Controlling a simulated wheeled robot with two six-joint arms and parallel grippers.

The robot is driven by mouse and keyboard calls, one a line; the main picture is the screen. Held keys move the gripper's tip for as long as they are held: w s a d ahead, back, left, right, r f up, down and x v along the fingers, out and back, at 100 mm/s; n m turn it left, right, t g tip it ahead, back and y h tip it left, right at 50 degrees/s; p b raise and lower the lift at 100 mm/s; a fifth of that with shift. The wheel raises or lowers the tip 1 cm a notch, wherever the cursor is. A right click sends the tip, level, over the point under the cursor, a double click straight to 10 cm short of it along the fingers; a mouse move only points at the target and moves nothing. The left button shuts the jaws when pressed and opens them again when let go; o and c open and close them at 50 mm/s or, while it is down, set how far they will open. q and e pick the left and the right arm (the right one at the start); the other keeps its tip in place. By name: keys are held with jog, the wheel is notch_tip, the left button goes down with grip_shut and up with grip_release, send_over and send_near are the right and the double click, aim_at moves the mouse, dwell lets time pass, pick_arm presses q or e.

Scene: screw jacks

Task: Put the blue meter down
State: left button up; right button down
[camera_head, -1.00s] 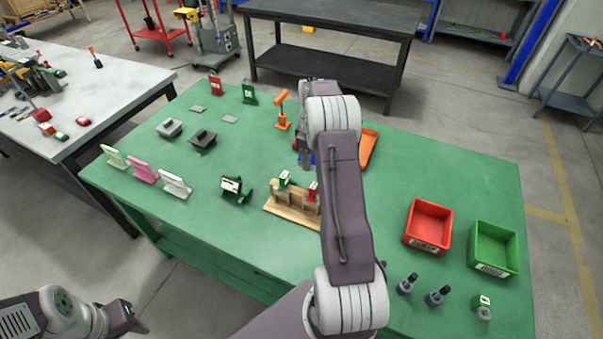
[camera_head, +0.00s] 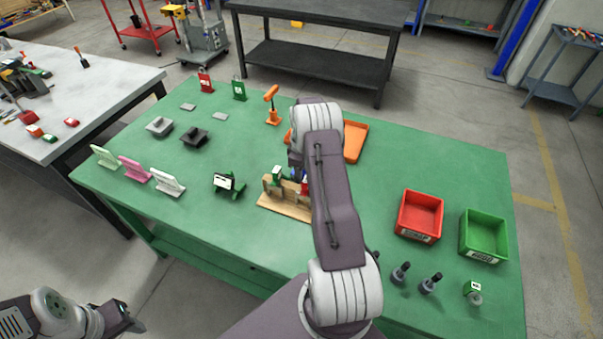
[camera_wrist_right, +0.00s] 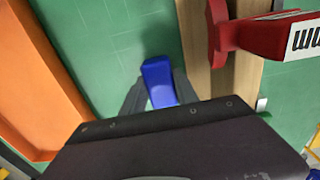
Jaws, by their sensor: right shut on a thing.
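The blue meter (camera_wrist_right: 158,80) is between the fingers of my right gripper (camera_wrist_right: 160,90), over the green table top in the right wrist view. It is beside the wooden stand (camera_wrist_right: 205,65), and I cannot tell if it touches the table. In the head view my right arm hides most of this gripper; only a bit of blue shows behind the stand (camera_head: 283,208). A red meter (camera_wrist_right: 270,38) stands at the wooden stand, with a green-and-white one (camera_head: 277,174) in the head view. My left gripper (camera_head: 130,322) is at the lower left, away from the table top; its jaws are unclear.
An orange tray (camera_head: 355,141) lies behind my right arm, and its edge is at the left in the wrist view. Red (camera_head: 420,213) and green (camera_head: 484,235) bins stand at the right. A black-and-green holder (camera_head: 229,184) is left of the stand.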

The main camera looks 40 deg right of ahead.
jog(key=c, duration=1.2)
grip_release()
notch_tip(320, 180, up, 12)
